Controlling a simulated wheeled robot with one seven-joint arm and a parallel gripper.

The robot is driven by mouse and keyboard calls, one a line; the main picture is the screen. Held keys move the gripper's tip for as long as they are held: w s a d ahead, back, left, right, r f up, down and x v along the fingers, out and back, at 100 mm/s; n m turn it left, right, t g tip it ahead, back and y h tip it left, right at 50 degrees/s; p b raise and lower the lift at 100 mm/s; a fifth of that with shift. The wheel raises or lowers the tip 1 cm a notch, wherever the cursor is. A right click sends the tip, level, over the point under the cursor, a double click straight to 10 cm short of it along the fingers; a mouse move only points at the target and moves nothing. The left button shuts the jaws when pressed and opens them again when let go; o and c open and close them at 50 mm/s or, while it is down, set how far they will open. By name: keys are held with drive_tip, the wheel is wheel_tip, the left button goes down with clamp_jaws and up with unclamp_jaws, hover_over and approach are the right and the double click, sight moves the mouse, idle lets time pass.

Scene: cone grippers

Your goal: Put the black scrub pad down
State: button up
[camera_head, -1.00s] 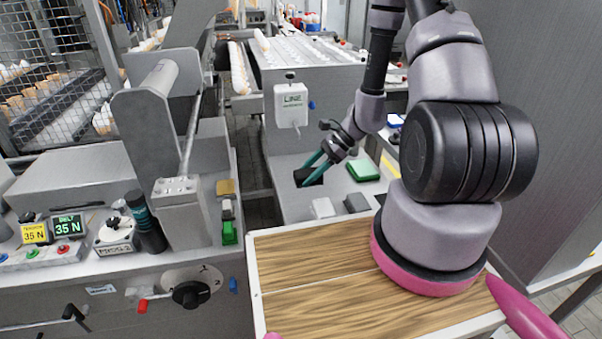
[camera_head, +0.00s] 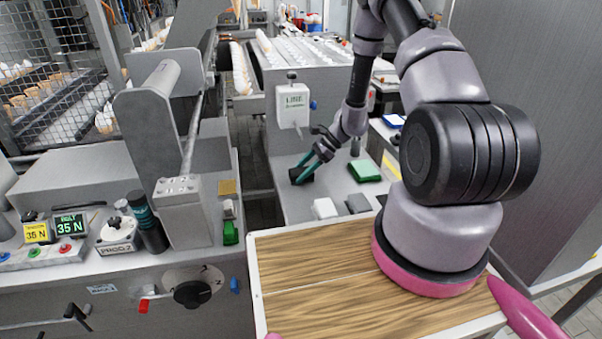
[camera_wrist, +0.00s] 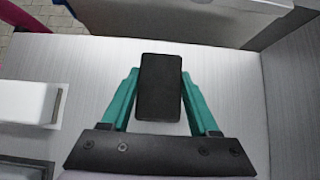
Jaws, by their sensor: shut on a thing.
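The black scrub pad (camera_wrist: 160,88) is a dark rectangular block between the two teal fingers of my gripper (camera_wrist: 160,95) in the wrist view. In the head view my gripper (camera_head: 306,166) is shut on the black scrub pad (camera_head: 301,175), low over the grey metal bench top (camera_head: 292,209). I cannot tell whether the pad touches the surface.
A white LINE box (camera_head: 292,104) is on the panel behind. The bench around the held pad is bare.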

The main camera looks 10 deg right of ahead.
drive_tip(key=shift+w+f, duration=0.2)
drive_tip(key=shift+f, duration=0.15)
drive_tip(key=shift+f, duration=0.15)
drive_tip(key=o, duration=1.4)
drive_tip(key=shift+o, duration=0.2)
